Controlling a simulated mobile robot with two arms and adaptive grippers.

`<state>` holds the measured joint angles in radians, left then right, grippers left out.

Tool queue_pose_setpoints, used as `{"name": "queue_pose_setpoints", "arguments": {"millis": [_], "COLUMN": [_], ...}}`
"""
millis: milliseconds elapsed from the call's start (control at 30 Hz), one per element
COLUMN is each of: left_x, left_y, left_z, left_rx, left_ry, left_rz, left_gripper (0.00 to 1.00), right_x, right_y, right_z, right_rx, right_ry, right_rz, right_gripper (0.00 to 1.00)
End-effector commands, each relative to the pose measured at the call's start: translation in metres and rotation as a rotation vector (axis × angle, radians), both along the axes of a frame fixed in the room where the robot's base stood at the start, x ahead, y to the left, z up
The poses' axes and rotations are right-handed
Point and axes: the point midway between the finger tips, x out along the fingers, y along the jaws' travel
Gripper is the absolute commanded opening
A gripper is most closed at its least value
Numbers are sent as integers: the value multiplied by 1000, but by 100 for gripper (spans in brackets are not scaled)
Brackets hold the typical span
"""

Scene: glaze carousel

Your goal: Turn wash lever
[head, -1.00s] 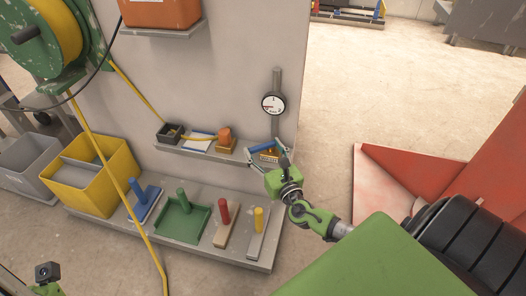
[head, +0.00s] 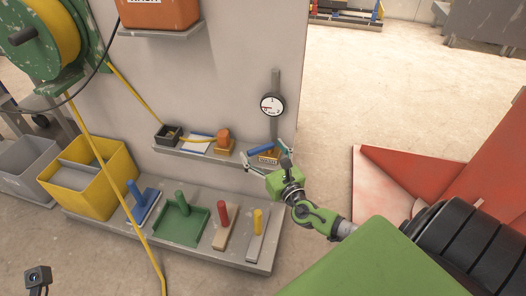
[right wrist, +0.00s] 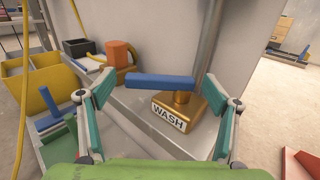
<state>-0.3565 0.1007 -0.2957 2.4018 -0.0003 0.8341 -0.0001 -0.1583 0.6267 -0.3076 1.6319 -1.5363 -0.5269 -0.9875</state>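The wash lever has a blue handle (right wrist: 160,81) on a brass base (right wrist: 200,106) with a white label reading WASH (right wrist: 168,116). It sits at the right end of the wall shelf, below the pressure gauge, and its blue handle also shows in the head view (head: 260,148). The handle points left in the right wrist view. My right gripper (right wrist: 158,95) is open, with its teal pads on either side of the lever and clear of it; it also shows in the head view (head: 268,158).
A round gauge (head: 272,105) is on a pipe above the lever. On the shelf to the left are an orange knob (head: 223,137) and a dark box (head: 168,135). A lower ledge (head: 205,258) holds several coloured handles. A yellow bin (head: 100,170) stands left.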

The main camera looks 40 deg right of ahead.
Motion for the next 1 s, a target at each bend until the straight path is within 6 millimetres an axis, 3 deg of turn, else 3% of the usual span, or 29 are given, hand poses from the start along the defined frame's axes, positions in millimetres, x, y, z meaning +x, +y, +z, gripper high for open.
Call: {"name": "queue_pose_setpoints", "arguments": {"millis": [267, 800, 1000], "left_x": [0, 0, 0], "left_y": [0, 0, 0], "left_z": [0, 0, 0], "left_rx": [0, 0, 0], "left_ry": [1, 1, 1], "left_rz": [1, 0, 0], "left_gripper": [0, 0, 0], "right_x": [-7, -100, -116], "right_y": [1, 16, 18], "right_z": [-1, -1, 0], "right_rx": [-1, 0, 0], "right_ry": [2, 3, 1], "right_rz": [0, 0, 0], "right_gripper": [82, 82, 82]}}
